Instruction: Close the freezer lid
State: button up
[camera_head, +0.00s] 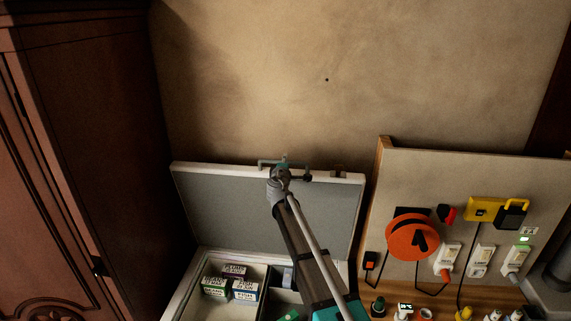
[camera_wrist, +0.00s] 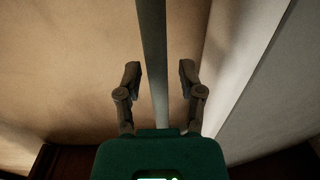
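The freezer (camera_head: 196,285) stands at the lower middle of the head view. Its lid (camera_head: 222,205), with a grey inner face and a pale rim, is raised nearly upright in front of the wall. My gripper (camera_head: 284,163) is at the middle of the lid's top edge, partly hidden by my own arm. The wrist view shows my gripper (camera_wrist: 159,74) open, its two fingers spread apart. A narrow grey bar passes between the fingers; I cannot tell what it belongs to or whether the gripper touches the lid.
Labelled boxes (camera_head: 244,290) lie inside the freezer. A dark wooden cabinet (camera_head: 110,130) stands close on the left. On the right is a board (camera_head: 450,185) with an orange reel (camera_head: 411,238), plugs and cables. The wall (camera_head: 330,60) behind the lid is bare.

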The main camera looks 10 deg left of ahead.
grip_shut()
jog(key=shift+s, duration=0.1)
